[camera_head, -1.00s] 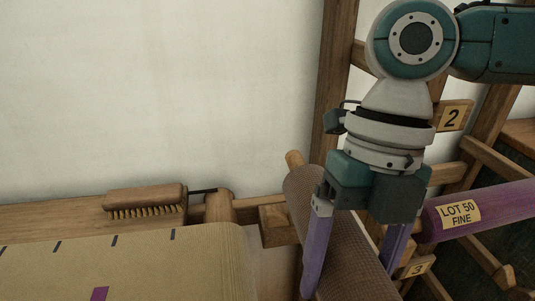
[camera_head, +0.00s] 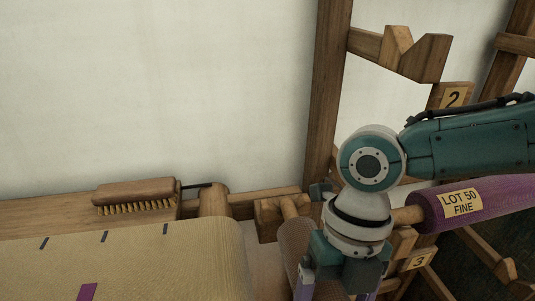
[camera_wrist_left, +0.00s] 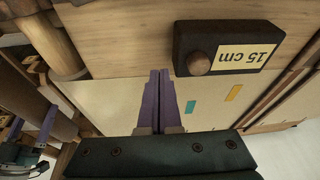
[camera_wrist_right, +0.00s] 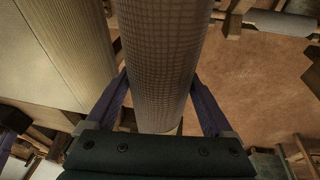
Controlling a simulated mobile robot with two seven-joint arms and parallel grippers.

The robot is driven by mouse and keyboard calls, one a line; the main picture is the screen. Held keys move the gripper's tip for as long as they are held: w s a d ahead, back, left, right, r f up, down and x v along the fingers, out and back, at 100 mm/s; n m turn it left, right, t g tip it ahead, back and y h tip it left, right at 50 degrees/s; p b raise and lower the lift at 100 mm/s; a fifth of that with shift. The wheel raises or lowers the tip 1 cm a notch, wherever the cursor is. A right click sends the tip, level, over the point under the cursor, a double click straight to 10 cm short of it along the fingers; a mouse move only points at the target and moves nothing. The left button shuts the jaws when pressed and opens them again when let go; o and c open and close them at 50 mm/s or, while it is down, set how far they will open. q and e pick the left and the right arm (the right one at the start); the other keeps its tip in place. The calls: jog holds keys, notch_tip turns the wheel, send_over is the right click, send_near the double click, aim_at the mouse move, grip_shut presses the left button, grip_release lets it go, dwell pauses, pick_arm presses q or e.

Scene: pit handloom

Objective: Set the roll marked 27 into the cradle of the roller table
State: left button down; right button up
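A brown woven-textured roll (camera_head: 299,240) with a wooden end peg (camera_head: 290,207) is in my right gripper (camera_head: 333,290). In the right wrist view the roll (camera_wrist_right: 165,60) lies between the fingers of my right gripper (camera_wrist_right: 160,105), one on each side. No number shows on it. Its peg is beside a wooden block (camera_head: 268,218) at the end of the table; I cannot tell whether they touch. The table (camera_head: 140,262) carries pale cloth with dark marks. My left gripper (camera_wrist_left: 158,100) is shut and empty over the pale surface, outside the head view.
A brush (camera_head: 137,194) lies on the back rail. A purple roll labelled LOT 50 FINE (camera_head: 480,203) rests on the wooden rack (camera_head: 333,80) at right, near my right arm. A dark block labelled 15 cm (camera_wrist_left: 225,47) is close to my left gripper.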

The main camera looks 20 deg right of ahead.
jog(key=shift+o, duration=1)
pick_arm(q)
jog(key=shift+d, duration=0.1)
jog(key=shift+r+p, duration=0.8)
pick_arm(e)
jog(key=v, duration=1.1)
jog(key=shift+w+r, duration=0.1)
jog(key=shift+r, duration=0.2)
pick_arm(q)
jog(key=shift+a, duration=0.2)
pick_arm(e)
jog(key=s+a+f+m+t+y, duration=0.2)
jog(key=s+a+m+t, duration=0.3)
jog(key=a+m, duration=0.85)
pick_arm(q)
jog(key=shift+d, duration=0.2)
pick_arm(e)
jog(key=s+d+m+h, duration=0.2)
jog(key=s+d+m, duration=0.1)
jog(key=d+m, duration=0.3)
jog(key=s+d+m+h, duration=0.2)
jog(key=d+m, duration=0.4)
jog(key=m, duration=0.5)
jog(key=shift+s+d+t, duration=0.3)
jog(key=shift+s+t, duration=0.1)
jog(key=shift+s, duration=0.05)
